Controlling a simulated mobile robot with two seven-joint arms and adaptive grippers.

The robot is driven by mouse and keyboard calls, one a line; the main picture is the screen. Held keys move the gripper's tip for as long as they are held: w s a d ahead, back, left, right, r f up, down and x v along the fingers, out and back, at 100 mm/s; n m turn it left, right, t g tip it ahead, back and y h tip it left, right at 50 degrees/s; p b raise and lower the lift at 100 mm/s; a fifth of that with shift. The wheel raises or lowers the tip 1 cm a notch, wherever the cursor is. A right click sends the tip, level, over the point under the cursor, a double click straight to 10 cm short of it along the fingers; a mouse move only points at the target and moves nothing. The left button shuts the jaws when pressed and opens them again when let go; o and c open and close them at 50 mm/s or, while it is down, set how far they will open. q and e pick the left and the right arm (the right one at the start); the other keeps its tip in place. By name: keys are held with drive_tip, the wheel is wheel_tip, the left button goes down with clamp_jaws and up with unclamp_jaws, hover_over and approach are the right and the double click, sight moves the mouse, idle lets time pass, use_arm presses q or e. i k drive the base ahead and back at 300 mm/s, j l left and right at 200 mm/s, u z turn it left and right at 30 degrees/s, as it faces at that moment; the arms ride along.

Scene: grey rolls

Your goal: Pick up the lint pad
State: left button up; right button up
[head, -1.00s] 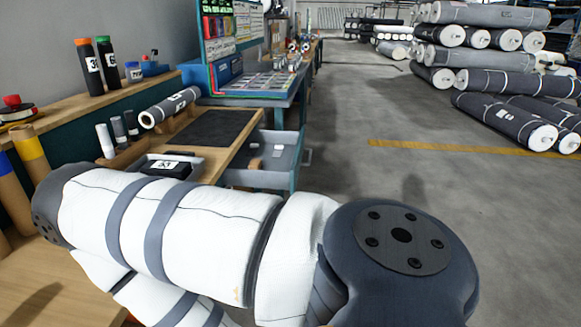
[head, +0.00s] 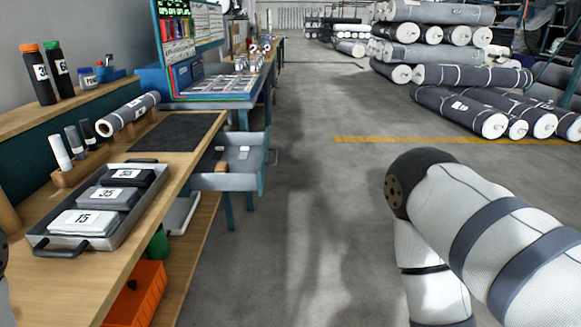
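I cannot tell which thing is the lint pad. A grey metal tray (head: 138,212) with dark handles lies on the wooden bench at the left in the head view. It holds three flat blocks with white labels: a light one marked 15 (head: 84,223) at the front, a grey one marked 35 (head: 108,199) in the middle, and a dark one (head: 128,177) at the back. An open grey drawer (head: 225,180) beyond holds a small brown block (head: 221,168) and small pale items. Neither gripper is in view. White arm links of mine show at the lower right.
An orange bin (head: 135,295) sits below the bench. The floor right of the bench is open. Stacked rolls (head: 450,75) stand far right.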

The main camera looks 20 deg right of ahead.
sight(222, 166)
drive_tip(key=i+l+u, duration=0.4)
drive_tip(key=l+u, duration=0.25)
drive_tip(key=l, duration=0.2)
drive_tip(key=i+l+u, duration=0.1)
drive_tip(key=l+u, duration=0.2)
drive_tip(key=l, duration=0.2)
drive_tip(key=l+u, duration=0.3)
drive_tip(key=l, duration=0.2)
